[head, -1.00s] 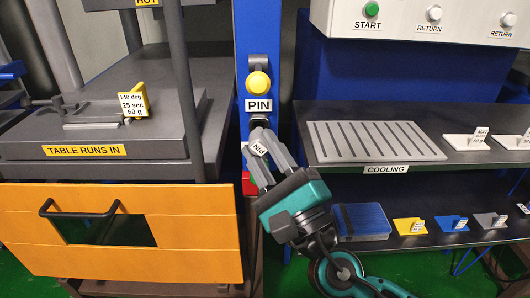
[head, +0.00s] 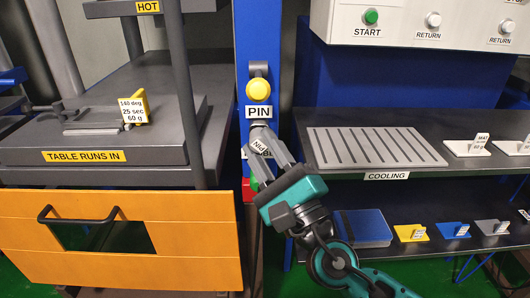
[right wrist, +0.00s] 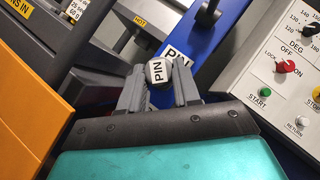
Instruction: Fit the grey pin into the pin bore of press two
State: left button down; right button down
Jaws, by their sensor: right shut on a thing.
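The right wrist view shows the pin (right wrist: 158,73) between both fingers (right wrist: 157,88). The pin is at the front of the blue post (head: 257,60), just below the post's PIN sign (head: 257,112). The bore is hidden behind the pin and fingers; I cannot tell how deep the pin sits. My left gripper is not in view.
A yellow knob (head: 258,89) sticks out just above the PIN sign. An orange guard (head: 120,270) with a handle stands left. The cooling shelf (head: 330,172) juts out on the right, with a control box (head: 470,22) above.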

jog(key=shift+w, duration=0.35)
jog(key=c, duration=0.7)
grip_release()
jog(key=shift+b+v, duration=1.25)
jog(key=shift+v, duration=5.15)
